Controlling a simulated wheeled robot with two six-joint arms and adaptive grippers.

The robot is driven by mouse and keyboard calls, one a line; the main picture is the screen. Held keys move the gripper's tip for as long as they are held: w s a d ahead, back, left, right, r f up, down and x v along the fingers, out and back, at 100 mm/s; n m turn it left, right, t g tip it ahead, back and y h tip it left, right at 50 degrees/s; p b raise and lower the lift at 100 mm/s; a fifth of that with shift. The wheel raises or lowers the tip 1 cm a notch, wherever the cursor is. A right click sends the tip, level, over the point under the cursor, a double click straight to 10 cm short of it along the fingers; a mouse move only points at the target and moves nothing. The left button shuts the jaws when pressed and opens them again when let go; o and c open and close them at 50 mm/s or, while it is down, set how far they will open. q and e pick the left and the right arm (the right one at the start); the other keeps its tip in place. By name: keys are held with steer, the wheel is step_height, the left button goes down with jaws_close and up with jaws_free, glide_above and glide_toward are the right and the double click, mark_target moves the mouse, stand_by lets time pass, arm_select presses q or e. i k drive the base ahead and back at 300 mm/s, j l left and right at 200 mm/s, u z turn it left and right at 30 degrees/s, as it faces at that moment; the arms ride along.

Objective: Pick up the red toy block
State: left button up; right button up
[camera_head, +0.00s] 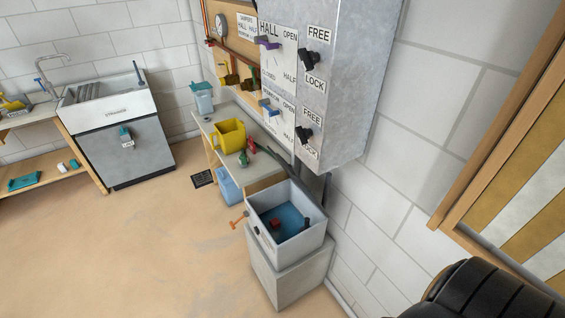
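A small red block-like thing (276,222) lies in the grey open-topped tub (262,241), which has blue, water-like contents. It is small in the picture, so I cannot make out its exact shape or whether it floats. A small dark thing (305,223) is near it, at the right side of the tub. Neither of my grippers is in view.
The tub stands on a grey block (280,285) against the wall. A metal cabinet (340,80) with levers hangs above. A black ribbed thing (480,290) fills the lower right. Floor at left is clear.

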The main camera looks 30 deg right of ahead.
mark_target(274, 224)
steer(key=i+j, duration=0.3)
steer(key=j, duration=0.15)
steer(key=i+j, duration=0.3)
steer(key=j, duration=0.2)
steer(key=i+j, duration=0.3)
steer(key=j, duration=0.15)
steer(key=i+j, duration=0.3)
steer(key=j, duration=0.2)
steer(key=z, duration=1.85)
steer(key=i+l, duration=0.2)
steer(key=i+l+z, duration=0.1)
steer(key=i, duration=0.3)
steer(key=l, duration=0.1)
